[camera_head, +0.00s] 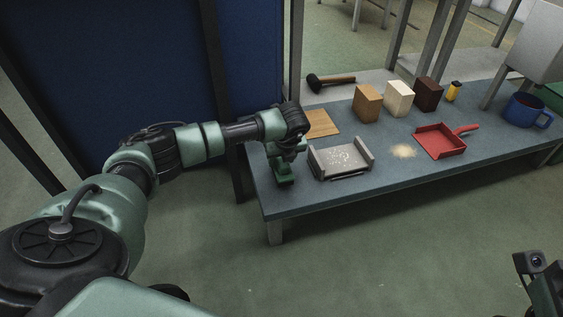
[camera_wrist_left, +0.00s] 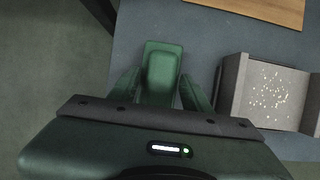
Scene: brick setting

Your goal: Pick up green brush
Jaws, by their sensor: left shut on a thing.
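The green brush (camera_wrist_left: 162,68) lies at the left end of the blue-grey table, between the two fingers of my left gripper (camera_wrist_left: 160,95) in the left wrist view. In the head view my left gripper (camera_head: 285,160) points down at the table's left end, with the green brush (camera_head: 285,180) showing below it. The gripper is shut on the brush. I cannot tell whether the brush touches the table. Part of my right arm shows at the bottom right of the head view, and its fingers cannot be made out.
Right of the brush is a grey metal tray (camera_head: 318,172) with crumbs. A wooden board (camera_head: 322,123), mallet (camera_head: 330,80), several blocks (camera_head: 399,98), a sawdust pile (camera_head: 403,151), red dustpan (camera_head: 438,142), yellow item (camera_head: 454,91) and blue mug (camera_head: 524,110) are on the table (camera_head: 370,190).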

